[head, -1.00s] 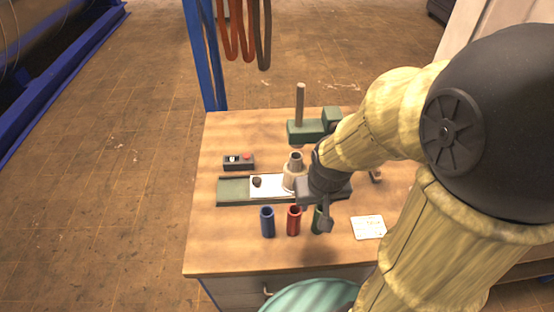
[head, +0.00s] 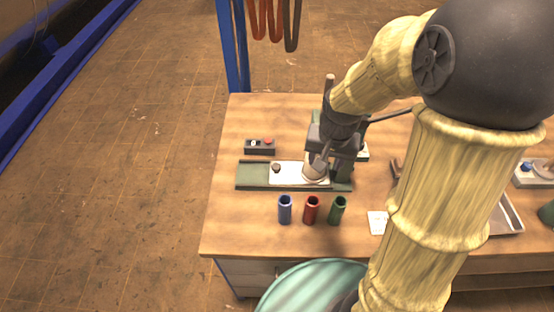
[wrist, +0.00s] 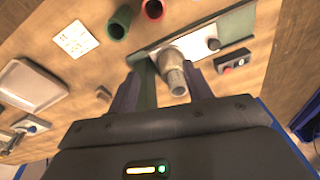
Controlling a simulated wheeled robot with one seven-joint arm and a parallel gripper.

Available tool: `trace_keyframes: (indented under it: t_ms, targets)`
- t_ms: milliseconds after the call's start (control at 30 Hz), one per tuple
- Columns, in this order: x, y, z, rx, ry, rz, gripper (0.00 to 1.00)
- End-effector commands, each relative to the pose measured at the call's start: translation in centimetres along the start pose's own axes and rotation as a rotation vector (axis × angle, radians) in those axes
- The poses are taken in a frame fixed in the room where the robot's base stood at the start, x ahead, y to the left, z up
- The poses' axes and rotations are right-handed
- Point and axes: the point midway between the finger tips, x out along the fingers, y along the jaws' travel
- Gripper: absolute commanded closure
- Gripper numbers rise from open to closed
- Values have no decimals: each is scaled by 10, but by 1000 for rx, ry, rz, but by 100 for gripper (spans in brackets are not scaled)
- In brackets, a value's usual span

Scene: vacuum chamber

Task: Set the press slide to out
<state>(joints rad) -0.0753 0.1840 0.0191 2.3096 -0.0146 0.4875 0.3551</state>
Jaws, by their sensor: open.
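The press slide is a white plate (head: 288,170) on a long green rail (head: 252,177). A small dark knob (head: 276,168) stands near the plate's left end. A beige stepped cylinder (head: 312,173) stands at its right end, partly covered by my gripper (head: 322,165). In the wrist view, my gripper (wrist: 163,88) is open, its two dark fingers either side of the cylinder's upper part (wrist: 174,75) as seen from above. I cannot tell whether they touch it. The white plate (wrist: 197,45) and knob (wrist: 213,44) show beyond. The rail's right part is hidden by my gripper in the head view.
A control box with a red button (head: 260,146) lies behind the rail. Blue (head: 285,210), red (head: 311,210) and green (head: 338,211) tubes stand in front of it. A white card (head: 377,222) and a tray (head: 508,215) lie to the right. The table's left front is clear.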

Motion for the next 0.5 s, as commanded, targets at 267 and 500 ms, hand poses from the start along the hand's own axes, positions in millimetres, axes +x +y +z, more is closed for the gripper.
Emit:
trace_keyframes:
  t_ms: [267, 500]
  targets:
    - [4, -101, -67, 367, -103, 49, 50]
    - [15, -142, -84, 558, -134, 93, 50]
